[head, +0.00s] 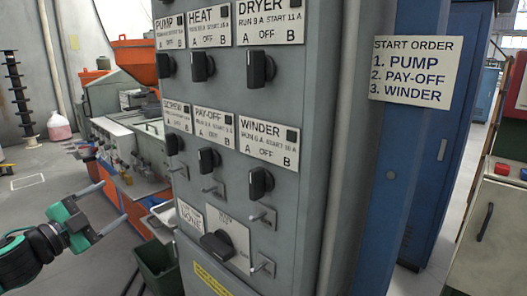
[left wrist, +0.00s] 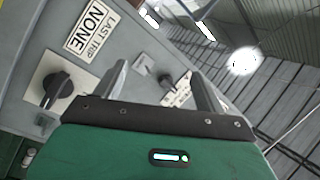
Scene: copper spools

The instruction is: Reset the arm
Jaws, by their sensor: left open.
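My left arm comes in at the lower left of the head view. Its gripper (head: 115,200) is open and empty, with two thin grey fingers spread apart. It is in the air left of the grey control cabinet (head: 318,140) and apart from it. In the left wrist view the open fingers (left wrist: 158,70) stand up from the green gripper body. Behind them, tilted, show a black knob (left wrist: 58,91) and a "LAST TRIP NONE" label (left wrist: 92,28). My right gripper is not in view.
The cabinet carries several black rotary knobs, including the winder knob (head: 260,181), with small levers below. A "START ORDER" sign (head: 414,71) hangs on a blue surface to the right. A dark green bin (head: 158,268) stands beside the cabinet. Orange-and-grey machinery is behind.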

